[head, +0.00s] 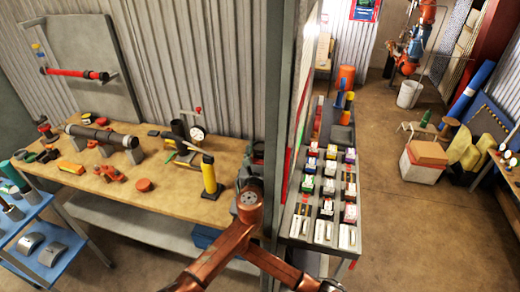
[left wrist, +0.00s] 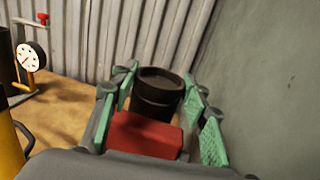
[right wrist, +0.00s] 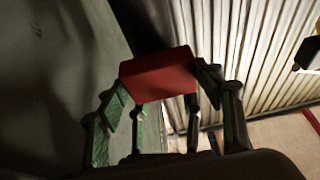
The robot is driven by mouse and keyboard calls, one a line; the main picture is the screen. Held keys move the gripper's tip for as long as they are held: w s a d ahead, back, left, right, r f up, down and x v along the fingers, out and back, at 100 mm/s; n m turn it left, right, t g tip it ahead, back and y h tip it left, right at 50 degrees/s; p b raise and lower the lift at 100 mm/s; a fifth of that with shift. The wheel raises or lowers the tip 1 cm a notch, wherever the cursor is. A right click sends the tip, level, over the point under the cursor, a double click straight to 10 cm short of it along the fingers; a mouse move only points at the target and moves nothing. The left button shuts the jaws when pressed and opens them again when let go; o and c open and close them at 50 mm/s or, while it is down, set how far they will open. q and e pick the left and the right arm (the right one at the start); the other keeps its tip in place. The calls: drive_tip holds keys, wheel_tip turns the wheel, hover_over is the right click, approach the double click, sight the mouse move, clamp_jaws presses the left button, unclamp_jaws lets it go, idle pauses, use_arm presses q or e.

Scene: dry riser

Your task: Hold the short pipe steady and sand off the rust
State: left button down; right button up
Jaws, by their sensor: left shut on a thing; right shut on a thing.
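The short pipe (left wrist: 158,92) is a dark, nearly black cylinder standing between the green-padded fingers of my left gripper (left wrist: 160,110), which is shut on it. A red block (left wrist: 143,137) shows in front of its lower part in the left wrist view. In the head view my left gripper (head: 249,185) is beside the grey post, at the bench's right end. In the right wrist view my right gripper (right wrist: 165,95) is shut on a red block (right wrist: 158,75). A dark shape lies beyond that block; I cannot tell whether they touch. Rust is not discernible.
The wooden bench (head: 165,195) carries a dark long pipe (head: 100,133) on supports, a yellow cylinder (head: 209,176), a gauge (head: 197,133) and red fittings. A blue table (head: 75,250) stands at left. The grey post (head: 284,110) is close to my grippers. Small boxes stand on a shelf (head: 290,225) beyond.

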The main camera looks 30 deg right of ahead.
drive_tip(key=shift+d+f, duration=0.2)
drive_tip(key=shift+f, duration=0.35)
idle(0.6)
drive_tip(key=shift+f, duration=0.2)
drive_tip(key=shift+f+v, duration=0.2)
drive_tip(key=shift+v, duration=2.6)
drive_tip(key=shift+w, duration=0.15)
use_arm(q)
drive_tip(key=c, duration=1)
unclamp_jaws()
drive_tip(key=shift+c, duration=0.2)
